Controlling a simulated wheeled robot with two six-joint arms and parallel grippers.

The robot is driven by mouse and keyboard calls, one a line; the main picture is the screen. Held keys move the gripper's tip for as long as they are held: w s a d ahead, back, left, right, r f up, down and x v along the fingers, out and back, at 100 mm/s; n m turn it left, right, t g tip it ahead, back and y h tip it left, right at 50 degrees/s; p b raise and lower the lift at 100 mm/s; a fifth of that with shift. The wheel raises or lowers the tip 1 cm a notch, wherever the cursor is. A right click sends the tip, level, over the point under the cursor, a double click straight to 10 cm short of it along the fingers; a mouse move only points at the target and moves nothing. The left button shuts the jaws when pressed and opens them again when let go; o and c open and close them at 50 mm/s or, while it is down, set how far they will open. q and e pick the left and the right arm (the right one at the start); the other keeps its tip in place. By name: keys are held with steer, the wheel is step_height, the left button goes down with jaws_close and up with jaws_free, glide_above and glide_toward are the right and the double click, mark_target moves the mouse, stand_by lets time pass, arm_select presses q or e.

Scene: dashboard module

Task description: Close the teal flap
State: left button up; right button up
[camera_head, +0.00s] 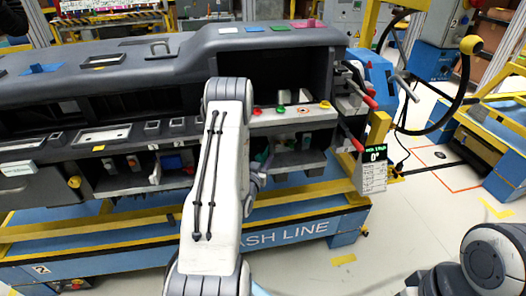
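The dark grey dashboard module (180,60) spans the left and middle of the head view. Another teal-green piece (262,155) shows in the lower opening, partly behind my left arm. I cannot tell which of these is the flap. My white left arm rises in front of the module. Part of my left gripper (255,183) shows beside the forearm, before the lower opening; its fingertips are mostly hidden and its opening is unclear. My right arm shows at bottom right, without its gripper.
A blue panel (38,68), a green panel (280,27) and a magenta panel (303,22) are on the module top. Red-handled levers (362,98) and a sign reading 0° (375,155) stand at its right end.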

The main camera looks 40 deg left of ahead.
arm_select(q)
steer(key=shift+s+a+r, duration=0.1)
steer(key=shift+r, duration=0.45)
steer(key=shift+s, duration=0.2)
steer(key=shift+s+d+f, duration=0.15)
steer(key=shift+s+d, duration=0.1)
steer(key=shift+s, duration=0.3)
steer(key=f+p+v, duration=0.1)
steer(key=v, duration=0.9)
steer(key=shift+s, duration=0.45)
steer(key=shift+s+a+f, duration=0.1)
